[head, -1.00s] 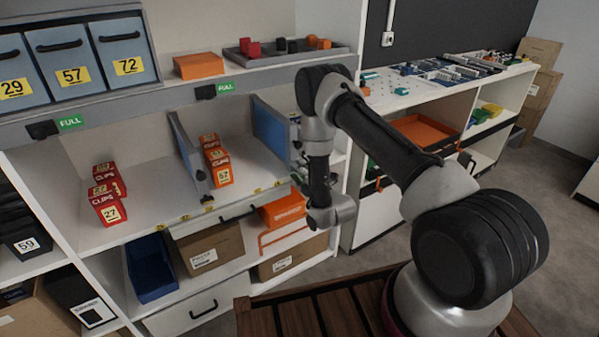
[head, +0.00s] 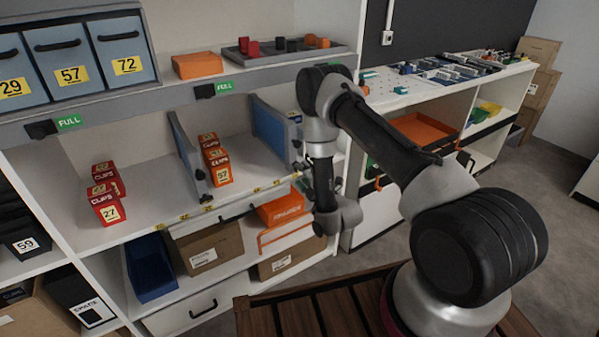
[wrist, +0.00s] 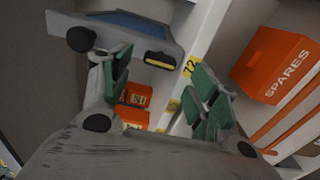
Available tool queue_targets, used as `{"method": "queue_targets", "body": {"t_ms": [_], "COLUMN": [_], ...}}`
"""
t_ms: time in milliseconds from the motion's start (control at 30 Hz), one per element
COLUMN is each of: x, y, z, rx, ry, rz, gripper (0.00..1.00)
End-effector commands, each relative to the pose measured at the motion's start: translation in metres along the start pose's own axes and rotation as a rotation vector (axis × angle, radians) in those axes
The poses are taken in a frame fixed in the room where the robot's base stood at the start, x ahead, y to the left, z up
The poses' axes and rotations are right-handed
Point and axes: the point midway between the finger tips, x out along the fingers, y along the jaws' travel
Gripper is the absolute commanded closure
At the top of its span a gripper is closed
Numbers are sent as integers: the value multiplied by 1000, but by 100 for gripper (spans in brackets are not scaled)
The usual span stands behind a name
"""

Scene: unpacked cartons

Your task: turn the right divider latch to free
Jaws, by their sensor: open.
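The right divider is a blue panel (head: 270,134) with a grey front, standing on the middle shelf right of the orange clip boxes (head: 217,165). In the wrist view its blue top and grey front (wrist: 135,32) lie at the upper left. A black latch with a yellow face (wrist: 160,61) sits on its lower end, in the gap between my fingertips, with no clear contact. My gripper (wrist: 163,82) is open, green pads apart and empty. In the head view my arm reaches down in front of the divider's right side; the fingers are hard to make out there.
The left divider (head: 188,160) stands between red clip boxes (head: 106,196) and the orange ones. Yellow number tags line the shelf edge. An orange spares box (wrist: 275,64) is at the right in the wrist view. Cartons and a blue bin (head: 150,268) are below.

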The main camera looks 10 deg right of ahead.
Motion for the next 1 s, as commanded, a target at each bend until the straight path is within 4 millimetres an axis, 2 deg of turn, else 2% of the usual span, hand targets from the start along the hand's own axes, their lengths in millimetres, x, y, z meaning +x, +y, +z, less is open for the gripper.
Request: {"method": "queue_targets", "body": {"t_ms": [100,300,800,867,967,1000], "x": [-21,-41,-42,-43,-51,-62], "y": [-1,-1,-1,-14,-60,-84], "z": [0,0,0,-1,-4,-5], "rx": [1,0,32,98,248,319], "ry": [0,0,0,2,-17,-40], "rz": [-3,-1,-2,-56,-255,-366], "gripper": [39,39,39,39,39,39]}}
